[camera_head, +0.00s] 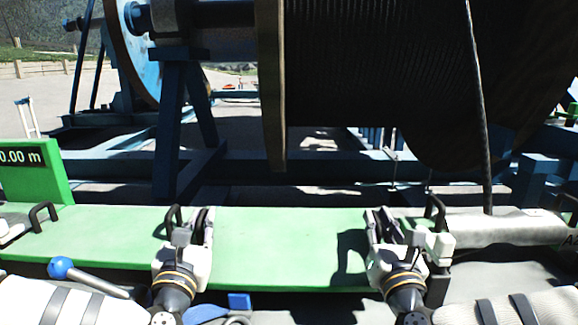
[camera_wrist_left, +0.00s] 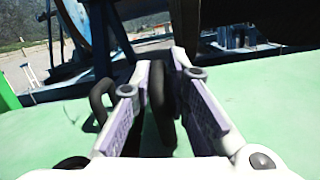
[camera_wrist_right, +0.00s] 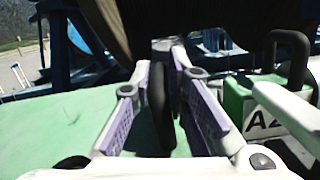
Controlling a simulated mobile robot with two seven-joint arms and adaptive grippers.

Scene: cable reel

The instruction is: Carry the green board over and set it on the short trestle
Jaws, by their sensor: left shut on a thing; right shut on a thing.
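The green board (camera_head: 280,255) is a long flat panel lying across the front of the head view, and it also fills the left wrist view (camera_wrist_left: 250,115). My left gripper (camera_head: 203,218) is shut on a dark upright bar, seen between its fingers in the left wrist view (camera_wrist_left: 163,105). My right gripper (camera_head: 382,220) is shut on a similar dark bar, seen in the right wrist view (camera_wrist_right: 158,105). Both bars look like handles on the board; their lower ends are hidden. I cannot tell which structure is the short trestle.
A large dark cable reel (camera_head: 380,70) on blue stands (camera_head: 172,130) is close behind the board. A green upright block with a "0.00 m" display (camera_head: 30,172) stands left. A grey cylinder (camera_head: 495,228) lies right. A blue-knobbed lever (camera_head: 62,267) is in front.

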